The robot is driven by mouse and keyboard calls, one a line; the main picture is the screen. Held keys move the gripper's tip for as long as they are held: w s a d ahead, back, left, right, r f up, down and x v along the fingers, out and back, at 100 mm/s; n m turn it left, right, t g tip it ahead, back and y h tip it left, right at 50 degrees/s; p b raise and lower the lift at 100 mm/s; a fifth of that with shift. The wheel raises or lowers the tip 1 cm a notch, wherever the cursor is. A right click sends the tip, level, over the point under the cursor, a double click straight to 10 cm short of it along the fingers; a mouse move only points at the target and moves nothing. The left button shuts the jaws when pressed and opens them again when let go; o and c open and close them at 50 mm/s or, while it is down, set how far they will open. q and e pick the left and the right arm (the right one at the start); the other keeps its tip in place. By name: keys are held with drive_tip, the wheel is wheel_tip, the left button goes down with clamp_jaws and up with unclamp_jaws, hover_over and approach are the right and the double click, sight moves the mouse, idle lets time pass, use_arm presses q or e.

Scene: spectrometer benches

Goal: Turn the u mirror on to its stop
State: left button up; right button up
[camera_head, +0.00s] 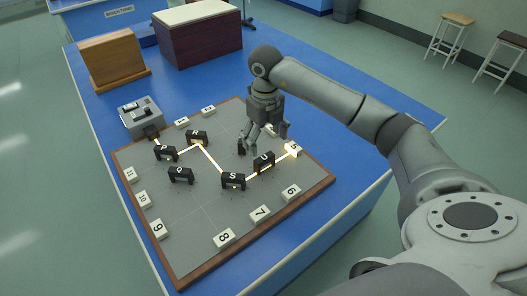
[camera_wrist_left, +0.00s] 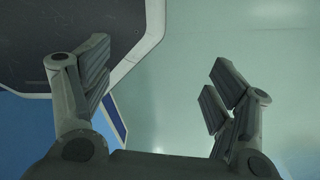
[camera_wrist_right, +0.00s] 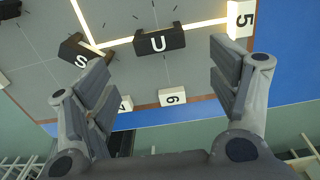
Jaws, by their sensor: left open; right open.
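The u mirror (camera_head: 264,161) is a small black block with a white letter U on the grey board (camera_head: 190,233). A bright beam runs from the S mirror (camera_head: 233,181) to it and on to the lit number 5 block (camera_head: 294,150). My right gripper (camera_head: 264,138) is open and empty, above the board just behind the u mirror. In the right wrist view the u mirror (camera_wrist_right: 159,41) shows beyond and between the open fingers (camera_wrist_right: 160,75), apart from both. My left gripper (camera_wrist_left: 160,65) is open and empty in its wrist view, outside the head view.
Other black lettered mirrors, such as R (camera_head: 196,137), stand on the board. Numbered white blocks, such as 8 (camera_head: 224,238), line its edge. A grey lamp box (camera_head: 140,116) stands at its corner. Wooden (camera_head: 112,60) and dark red (camera_head: 198,38) boxes stand at the back.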

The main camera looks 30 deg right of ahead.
sight(264, 157)
wheel_tip(264, 157, down, 5)
drive_tip(key=shift+w+f+p, duration=0.1)
drive_tip(key=shift+w+p, duration=0.05)
drive_tip(key=shift+p, duration=0.25)
drive_tip(key=shift+f, duration=0.95)
drive_tip(key=c, duration=1)
use_arm(q)
drive_tip(key=shift+w+r, duration=0.1)
drive_tip(key=shift+r, duration=0.45)
